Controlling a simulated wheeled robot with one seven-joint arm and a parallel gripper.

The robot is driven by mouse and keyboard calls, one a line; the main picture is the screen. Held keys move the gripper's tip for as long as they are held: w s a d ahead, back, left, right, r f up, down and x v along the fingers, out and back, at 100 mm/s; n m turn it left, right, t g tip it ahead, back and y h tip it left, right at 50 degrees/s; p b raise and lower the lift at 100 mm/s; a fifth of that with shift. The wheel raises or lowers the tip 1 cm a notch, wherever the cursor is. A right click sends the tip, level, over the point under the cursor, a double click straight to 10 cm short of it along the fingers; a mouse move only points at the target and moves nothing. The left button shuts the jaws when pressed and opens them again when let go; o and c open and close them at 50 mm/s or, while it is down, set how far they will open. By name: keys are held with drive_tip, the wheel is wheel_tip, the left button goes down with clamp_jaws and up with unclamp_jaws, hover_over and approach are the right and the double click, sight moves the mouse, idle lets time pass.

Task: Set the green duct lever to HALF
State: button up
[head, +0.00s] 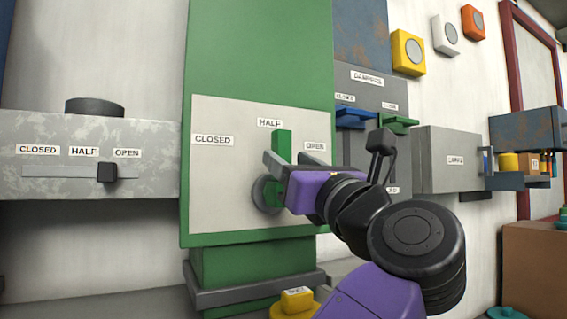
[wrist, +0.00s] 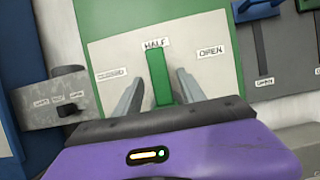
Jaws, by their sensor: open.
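The green duct lever (head: 281,145) stands roughly upright on the pale plate (head: 215,185) of the green duct, its top just under the HALF label (head: 269,122). In the wrist view the lever (wrist: 158,75) also points at the HALF label (wrist: 156,43). My gripper (wrist: 157,84) is open, with one finger on each side of the lever and a visible gap to both. In the head view my gripper (head: 294,160) hides the lever's lower part. The CLOSED label (head: 212,140) is on the left and the OPEN label (head: 315,146) on the right.
A grey duct (head: 60,140) with a black slider (head: 107,172) at OPEN is on the left. A grey panel with a blue handle (head: 354,117) and a green handle (head: 399,124) is on the right. A yellow object (head: 296,300) sits low beside my arm.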

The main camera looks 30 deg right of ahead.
drive_tip(key=shift+b+v, duration=0.5)
drive_tip(key=shift+v, duration=1.75)
